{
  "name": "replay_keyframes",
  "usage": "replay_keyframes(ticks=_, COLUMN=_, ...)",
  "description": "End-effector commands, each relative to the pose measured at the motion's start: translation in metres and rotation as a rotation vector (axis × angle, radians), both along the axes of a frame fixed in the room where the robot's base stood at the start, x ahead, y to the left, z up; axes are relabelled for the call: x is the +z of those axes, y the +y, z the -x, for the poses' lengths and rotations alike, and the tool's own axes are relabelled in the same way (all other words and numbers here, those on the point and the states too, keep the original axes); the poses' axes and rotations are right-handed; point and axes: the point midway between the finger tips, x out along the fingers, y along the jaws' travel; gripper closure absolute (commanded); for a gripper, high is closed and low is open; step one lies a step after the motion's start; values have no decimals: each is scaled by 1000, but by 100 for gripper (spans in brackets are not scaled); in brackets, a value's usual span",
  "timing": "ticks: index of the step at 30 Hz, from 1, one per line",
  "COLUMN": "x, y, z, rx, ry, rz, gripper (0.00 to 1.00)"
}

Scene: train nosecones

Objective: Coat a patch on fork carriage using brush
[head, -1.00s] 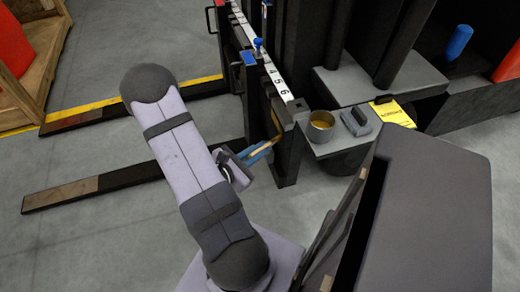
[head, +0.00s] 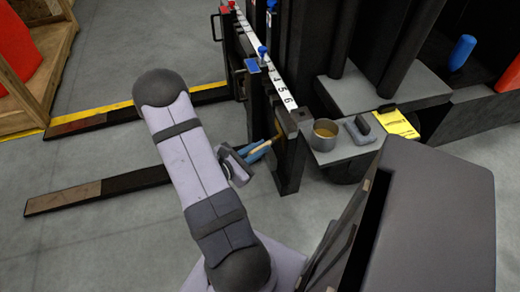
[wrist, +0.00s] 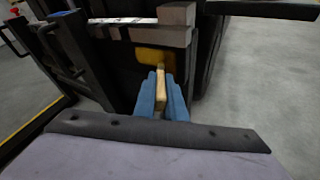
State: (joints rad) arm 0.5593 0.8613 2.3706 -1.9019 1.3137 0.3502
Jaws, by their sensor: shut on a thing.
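My gripper (head: 252,157) has blue fingers and is shut on the wooden handle of a brush (head: 266,146). In the wrist view the brush (wrist: 160,88) points straight away from the gripper (wrist: 161,98), toward the dark front of the fork carriage (wrist: 118,75). A yellow-brown patch (wrist: 155,59) shows on that face, and the brush tip meets it in the picture. Whether the bristles touch it, I cannot tell. In the head view the fork carriage (head: 290,160) stands just right of my gripper, and its patch is mostly hidden edge-on.
A metal cup (head: 325,135) of amber liquid stands on a grey ledge beside a grey block with a dark handle (head: 361,129) and a yellow card (head: 398,122). Two forks (head: 80,196) extend left over the floor. A numbered white scale (head: 275,72) runs along the carriage top.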

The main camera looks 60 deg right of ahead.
Motion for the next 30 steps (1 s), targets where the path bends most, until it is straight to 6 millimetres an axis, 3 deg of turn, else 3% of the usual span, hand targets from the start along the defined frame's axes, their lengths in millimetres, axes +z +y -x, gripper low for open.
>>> replay_keyframes(ticks=12, x=0, y=-21, z=-19, rx=-1, ry=0, rz=1, gripper=100)
replay_keyframes(ticks=30, x=1, y=-36, z=-34, rx=-5, ry=-1, rz=3, gripper=100)
